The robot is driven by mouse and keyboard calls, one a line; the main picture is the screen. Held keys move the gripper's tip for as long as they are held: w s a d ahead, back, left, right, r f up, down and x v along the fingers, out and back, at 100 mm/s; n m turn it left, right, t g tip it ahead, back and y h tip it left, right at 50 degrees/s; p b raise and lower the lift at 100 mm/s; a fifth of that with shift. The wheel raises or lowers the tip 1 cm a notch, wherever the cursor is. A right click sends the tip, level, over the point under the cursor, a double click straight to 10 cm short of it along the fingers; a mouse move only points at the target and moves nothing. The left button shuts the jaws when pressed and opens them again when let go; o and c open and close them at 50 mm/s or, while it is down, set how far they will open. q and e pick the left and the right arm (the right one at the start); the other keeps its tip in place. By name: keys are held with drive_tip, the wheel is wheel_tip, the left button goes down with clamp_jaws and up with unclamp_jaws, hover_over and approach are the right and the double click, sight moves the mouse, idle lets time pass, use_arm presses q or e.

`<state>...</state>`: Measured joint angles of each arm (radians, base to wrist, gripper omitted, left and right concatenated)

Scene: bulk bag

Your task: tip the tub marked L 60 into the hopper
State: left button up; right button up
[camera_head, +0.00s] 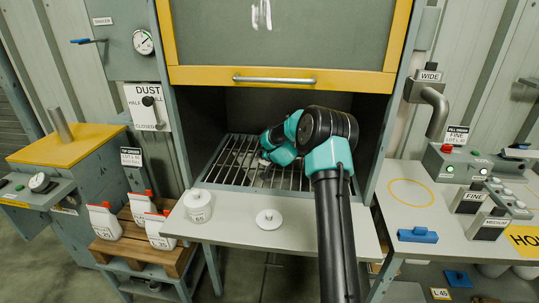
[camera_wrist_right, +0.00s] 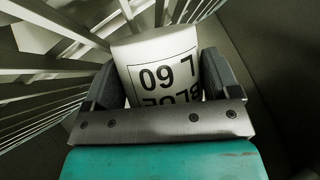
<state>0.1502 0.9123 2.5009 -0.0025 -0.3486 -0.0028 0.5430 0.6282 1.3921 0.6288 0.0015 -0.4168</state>
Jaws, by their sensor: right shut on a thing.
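My right arm reaches into the open hopper (camera_head: 240,165), under its raised yellow-framed door. My right gripper (camera_wrist_right: 160,88) is shut on a white tub (camera_wrist_right: 158,48), with one finger on each side of it. The tub's label reads L 60, upside down in the right wrist view, with a second line partly hidden by the gripper. The grate bars (camera_wrist_right: 45,62) show beside and beyond the tub. In the head view the arm hides most of the gripper and the tub, so I cannot tell how far it is tilted or whether anything pours. My left gripper is not in view.
Another white tub (camera_head: 197,206) stands on the shelf (camera_head: 330,232) before the hopper. A round white lid (camera_head: 269,219) lies to its right.

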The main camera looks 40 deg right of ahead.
drive_tip(key=shift+r+m+y, duration=0.6)
drive_tip(key=shift+r+y, duration=0.1)
idle(0.5)
drive_tip(key=shift+r+m+y, duration=0.6)
drive_tip(key=shift+y, duration=0.2)
drive_tip(key=shift+d+r+m+y, duration=0.2)
drive_tip(key=shift+r+m+y, duration=0.15)
drive_tip(key=shift+y, duration=0.15)
drive_tip(key=shift+r+y, duration=0.3)
drive_tip(key=shift+y, duration=0.1)
